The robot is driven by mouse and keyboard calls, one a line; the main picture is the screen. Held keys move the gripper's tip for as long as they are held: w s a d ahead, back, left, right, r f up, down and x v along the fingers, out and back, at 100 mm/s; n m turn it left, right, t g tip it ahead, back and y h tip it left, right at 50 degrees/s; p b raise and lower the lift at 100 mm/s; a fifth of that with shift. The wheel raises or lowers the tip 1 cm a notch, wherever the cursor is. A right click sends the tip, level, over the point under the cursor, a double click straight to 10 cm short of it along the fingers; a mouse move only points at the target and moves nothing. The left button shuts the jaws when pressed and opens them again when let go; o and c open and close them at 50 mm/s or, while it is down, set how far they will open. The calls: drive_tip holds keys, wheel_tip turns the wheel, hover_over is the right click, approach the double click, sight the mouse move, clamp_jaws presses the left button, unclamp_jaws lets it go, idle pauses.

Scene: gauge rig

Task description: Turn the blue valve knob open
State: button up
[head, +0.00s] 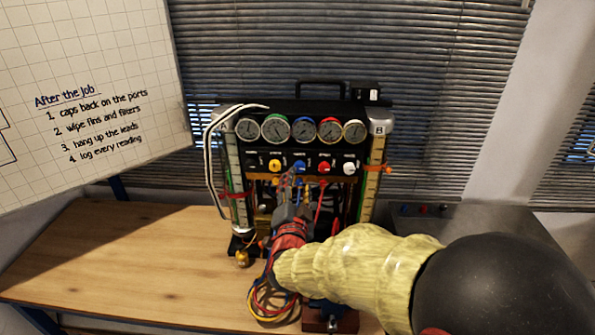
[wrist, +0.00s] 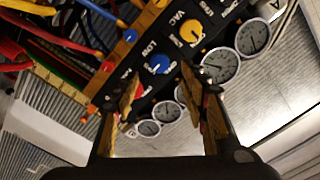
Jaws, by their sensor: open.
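The blue valve knob (head: 299,166) is on the black front panel of the gauge rig, between the yellow knob and the red knob. In the wrist view the blue knob (wrist: 157,64) shows just beyond and between my fingertips, with white lettering beside it. My gripper (wrist: 161,78) is open and empty, one finger to each side of the knob in the picture. I cannot tell how much gap is left between the fingertips and the knob. In the head view my gripper (head: 292,186) is just below the blue knob, partly hidden by my arm.
The yellow knob (head: 274,165), red knob (head: 324,167) and white knob (head: 349,168) sit close by in the row. Several round gauges (head: 304,128) are above. The wooden bench (head: 130,255) is clear at left.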

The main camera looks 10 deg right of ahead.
sight(299, 169)
drive_tip(key=x, duration=0.7)
drive_tip(key=shift+w+f, duration=0.1)
drive_tip(key=shift+w, duration=0.05)
drive_tip(key=shift+c, duration=0.4)
clamp_jaws()
